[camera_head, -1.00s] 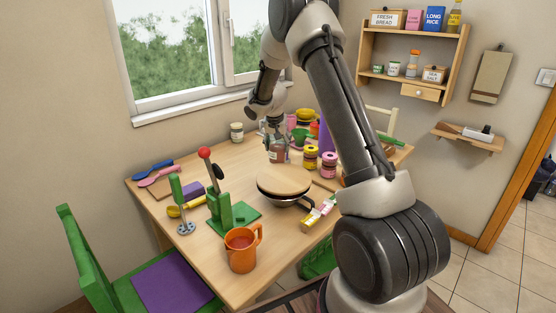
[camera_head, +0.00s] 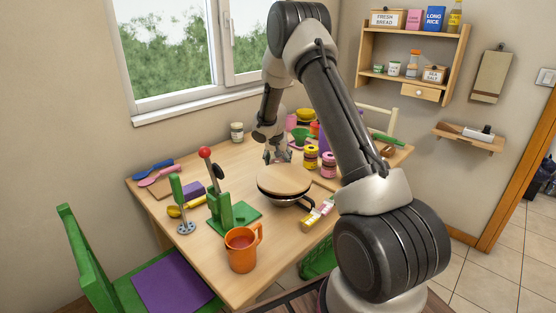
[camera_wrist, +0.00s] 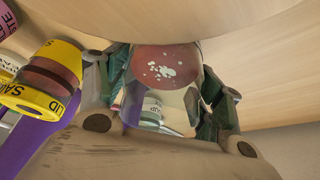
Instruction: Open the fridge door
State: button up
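No fridge or fridge door shows in either view. My gripper (camera_head: 277,158) is low over the far part of the wooden table (camera_head: 225,165), behind the round board. In the wrist view its dark green fingers (camera_wrist: 165,95) stand on both sides of a clear glass jar (camera_wrist: 165,72) with reddish-brown contents and white flecks. The fingers are close to the jar's sides; whether they press on it I cannot tell. In the head view my gripper mostly hides this jar.
Pink-and-yellow jars (camera_head: 311,157) stand just right of my gripper. A round wooden lid (camera_head: 284,180) on a pan is in front. An orange mug (camera_head: 241,250) and a green press (camera_head: 220,205) stand nearer. A green chair (camera_head: 90,260) is at left. Open floor lies at right.

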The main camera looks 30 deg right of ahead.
jog(key=shift+o, duration=0.8)
jog(key=shift+r, duration=0.15)
